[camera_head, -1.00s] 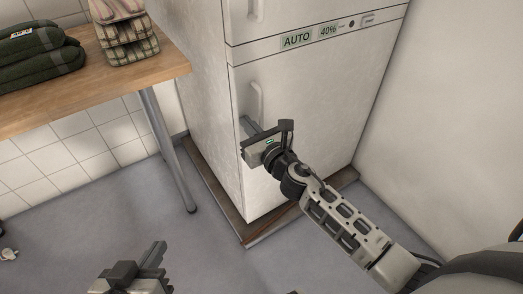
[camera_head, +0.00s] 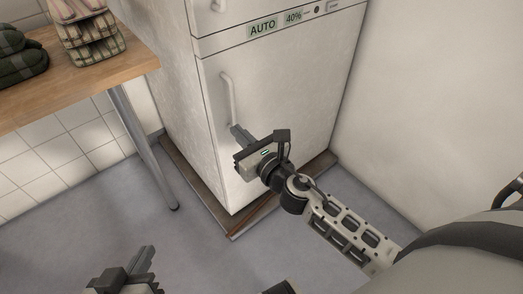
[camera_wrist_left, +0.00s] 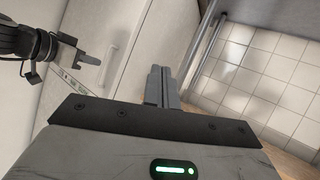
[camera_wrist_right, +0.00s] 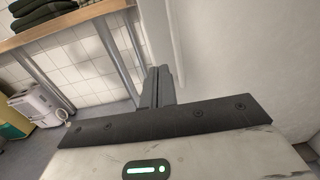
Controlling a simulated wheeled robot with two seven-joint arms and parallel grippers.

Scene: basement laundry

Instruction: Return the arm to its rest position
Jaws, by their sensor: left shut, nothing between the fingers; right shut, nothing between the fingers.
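My right gripper (camera_head: 240,136) is shut and empty. Its fingertips are just in front of the white cabinet's lower door, near the lower end of the vertical handle (camera_head: 228,98). In the right wrist view its closed fingers (camera_wrist_right: 157,88) are beside the pale door surface. My left gripper (camera_head: 143,260) is low at the bottom left of the head view, above the floor. In the left wrist view its fingers (camera_wrist_left: 161,86) are together with nothing between them. My right arm also shows at the upper left of that view.
The white cabinet (camera_head: 275,100) with an "AUTO 40%" panel stands on a low brown plinth (camera_head: 205,200). A wooden table (camera_head: 95,85) with folded dark green cloth (camera_head: 20,62) and a stack of plaid cloth (camera_head: 90,38) is at left. The floor between is clear.

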